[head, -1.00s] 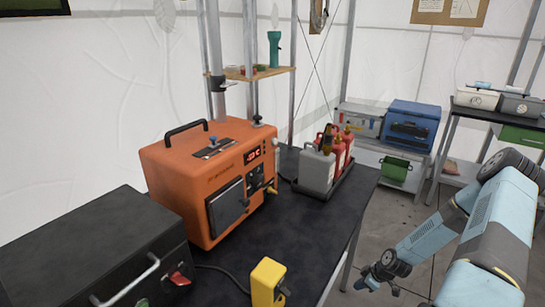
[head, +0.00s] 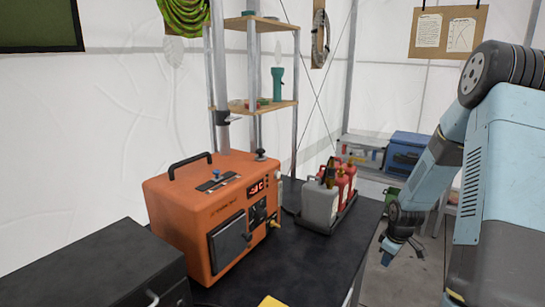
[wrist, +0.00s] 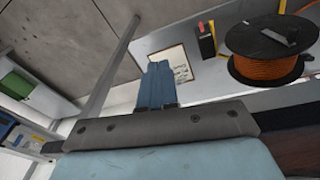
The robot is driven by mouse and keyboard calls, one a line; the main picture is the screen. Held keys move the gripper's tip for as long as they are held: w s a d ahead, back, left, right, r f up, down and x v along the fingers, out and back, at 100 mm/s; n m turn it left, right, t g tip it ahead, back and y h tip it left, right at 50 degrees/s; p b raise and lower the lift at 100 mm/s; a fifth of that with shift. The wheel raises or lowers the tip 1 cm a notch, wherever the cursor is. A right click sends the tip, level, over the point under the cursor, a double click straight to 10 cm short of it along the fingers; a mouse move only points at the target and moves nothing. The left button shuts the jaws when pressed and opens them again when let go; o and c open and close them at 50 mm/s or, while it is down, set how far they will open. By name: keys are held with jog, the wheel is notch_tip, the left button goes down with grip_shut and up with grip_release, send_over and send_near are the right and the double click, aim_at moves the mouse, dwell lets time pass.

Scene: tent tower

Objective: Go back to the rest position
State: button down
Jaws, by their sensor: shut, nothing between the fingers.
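My arm runs down the right side of the head view. My gripper (head: 402,256) hangs low beside the right edge of the black table (head: 310,257), apart from it, with its fingers pointing down. It is shut and empty. In the wrist view its blue fingers (wrist: 157,85) show close together at the middle, beyond a grey bar. No object is held.
An orange machine (head: 185,203) and a tray of grey and red bottles (head: 320,205) stand on the table. A blue box (head: 405,155) is behind my arm. The wrist view shows an orange cable spool (wrist: 268,68). Floor is clear below my gripper.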

jog(key=s+a+r+m+t+h, duration=0.1)
jog(key=s+a+r, duration=0.2)
jog(key=r, duration=0.6)
jog(key=s+a+r+m, duration=0.2)
jog(key=s+r, duration=0.1)
jog(key=r, duration=0.5)
jog(key=s+a+r+m+t+h, duration=0.1)
jog(key=s+a+r, duration=0.2)
jog(key=r, duration=0.6)
jog(key=s+a+r+m+t, duration=0.1)
jog(key=s+a+r+m, duration=0.1)
jog(key=s+r, duration=0.3)
jog(key=s+a+r+m+y, duration=0.1)
jog(key=s+a+r, duration=0.4)
jog(key=s, duration=0.8)
jog(key=shift+s+r+m+t+y, duration=0.3)
jog(key=shift+r+m+t, duration=0.1)
jog(key=shift+r+m, duration=0.35)
jog(key=shift+s+a, duration=0.1)
jog(key=shift+s, duration=0.05)
